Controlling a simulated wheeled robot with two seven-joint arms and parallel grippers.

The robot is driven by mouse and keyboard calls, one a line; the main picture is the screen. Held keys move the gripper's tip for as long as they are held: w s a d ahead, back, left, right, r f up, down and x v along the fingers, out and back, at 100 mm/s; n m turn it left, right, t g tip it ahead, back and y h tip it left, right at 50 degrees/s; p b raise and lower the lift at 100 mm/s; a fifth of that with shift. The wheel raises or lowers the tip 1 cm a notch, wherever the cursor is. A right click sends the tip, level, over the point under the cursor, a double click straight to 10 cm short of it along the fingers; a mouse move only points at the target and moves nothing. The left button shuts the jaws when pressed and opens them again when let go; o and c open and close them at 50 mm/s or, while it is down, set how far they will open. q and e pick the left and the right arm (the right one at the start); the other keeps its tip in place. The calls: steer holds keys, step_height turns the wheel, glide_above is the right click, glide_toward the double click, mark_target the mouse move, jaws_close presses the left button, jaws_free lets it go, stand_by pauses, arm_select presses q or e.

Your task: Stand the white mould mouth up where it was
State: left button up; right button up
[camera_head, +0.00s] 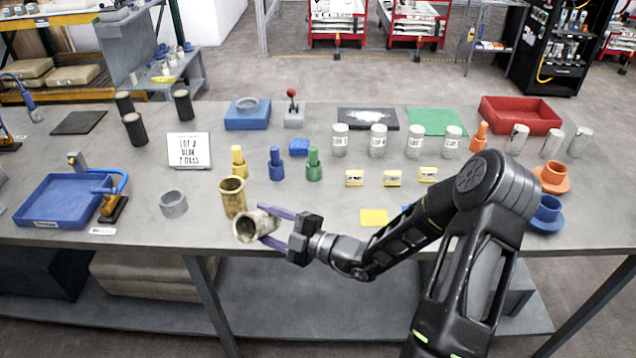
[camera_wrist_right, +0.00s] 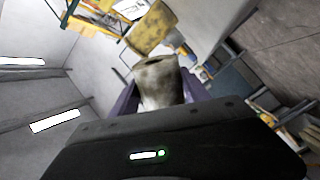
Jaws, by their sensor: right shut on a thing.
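The white mould (camera_head: 250,228) is a dirty off-white hollow cylinder. In the head view it is tilted well over, its dark open mouth facing the front left. My right gripper (camera_head: 268,227) is shut on it, with the purple fingers at its sides. In the right wrist view the mould (camera_wrist_right: 160,82) stands between the fingers of the right gripper (camera_wrist_right: 158,95). I cannot tell whether the mould touches the table. My left gripper is in neither view.
A yellowish mould (camera_head: 233,196) stands upright just behind the held one. A grey ring (camera_head: 173,204) lies to the left, and a yellow square (camera_head: 373,217) lies to the right. The table (camera_head: 150,233) is bare at the front left.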

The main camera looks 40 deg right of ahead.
steer(key=d+m+h, duration=0.1)
steer(key=d+m, duration=0.1)
steer(key=m, duration=0.1)
steer(key=w+d+r+m+t+h, duration=0.1)
steer(key=d+m+h, duration=0.1)
steer(key=m, duration=0.1)
steer(key=d+m+h+p, duration=0.1)
steer(key=d+m+h, duration=0.1)
steer(key=d+m, duration=0.1)
steer(key=shift+w+r+m+t, duration=0.2)
steer(key=shift+w+m+t, duration=0.2)
steer(key=shift+m, duration=0.1)
steer(key=d+m+h+p, duration=0.1)
steer(key=d+m+h, duration=0.5)
steer(key=d+m, duration=0.2)
steer(key=shift+s+d+r+m, duration=0.25)
steer(key=shift+d+m, duration=0.15)
steer(key=shift+m, duration=0.1)
steer(key=shift+f, duration=0.15)
steer(key=shift+f, duration=0.7)
steer(key=shift+f+b, duration=0.9)
steer(key=shift+f, duration=1.25)
steer(key=shift+f, duration=0.6)
steer(key=o, duration=1.6)
